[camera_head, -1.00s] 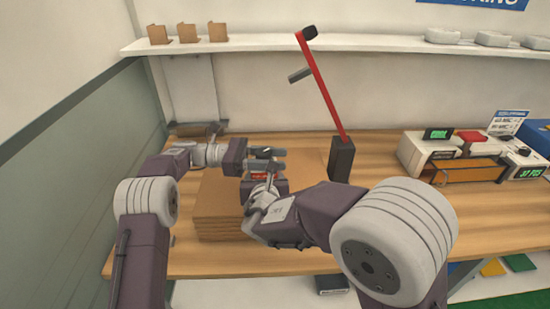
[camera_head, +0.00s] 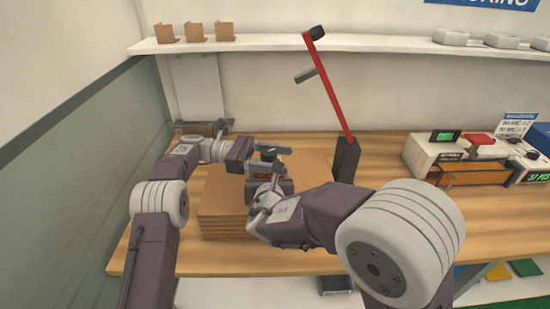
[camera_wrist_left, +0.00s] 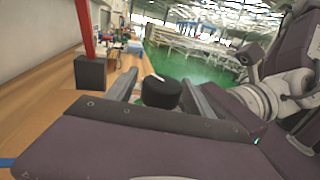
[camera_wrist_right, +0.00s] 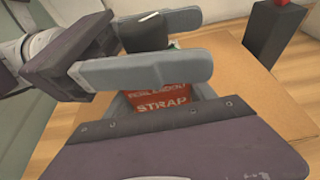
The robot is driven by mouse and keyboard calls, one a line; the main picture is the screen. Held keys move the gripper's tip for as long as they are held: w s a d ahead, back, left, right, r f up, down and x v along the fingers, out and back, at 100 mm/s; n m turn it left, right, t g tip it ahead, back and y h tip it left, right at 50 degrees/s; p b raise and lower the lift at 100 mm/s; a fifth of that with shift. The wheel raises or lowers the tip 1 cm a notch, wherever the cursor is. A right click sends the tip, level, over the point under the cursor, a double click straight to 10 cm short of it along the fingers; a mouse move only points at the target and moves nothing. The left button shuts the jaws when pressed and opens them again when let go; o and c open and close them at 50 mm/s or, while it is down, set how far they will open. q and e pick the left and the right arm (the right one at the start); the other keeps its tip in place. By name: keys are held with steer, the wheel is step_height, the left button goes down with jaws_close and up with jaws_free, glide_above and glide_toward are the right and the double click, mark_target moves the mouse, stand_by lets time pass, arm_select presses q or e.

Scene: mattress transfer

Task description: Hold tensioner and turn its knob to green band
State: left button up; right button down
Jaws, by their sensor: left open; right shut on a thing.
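The tensioner is a small grey block with a red face lettered "STRAP" (camera_wrist_right: 168,103); its red part also shows in the head view (camera_head: 262,168). My right gripper (camera_wrist_right: 160,112) is shut on the tensioner, over the cardboard stack. The tensioner's black round knob (camera_wrist_right: 146,33) lies between the fingers of my left gripper (camera_wrist_right: 145,45). In the left wrist view the knob (camera_wrist_left: 160,91) has a white mark on top, and the left gripper (camera_wrist_left: 160,95) is open, with a finger on either side. A sliver of green shows beside the knob; the pointer's place on the band is hidden.
A cardboard stack (camera_head: 225,222) lies on the wooden table under both grippers. A black post with a red arm (camera_head: 345,158) stands close behind on the right. White devices (camera_head: 435,150) stand at the table's right. A shelf (camera_head: 270,42) runs along the wall.

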arm_select(q)
steer(key=v, duration=0.7)
steer(key=shift+a, duration=0.1)
arm_select(e)
steer(key=shift+c, duration=1.2)
jaws_free()
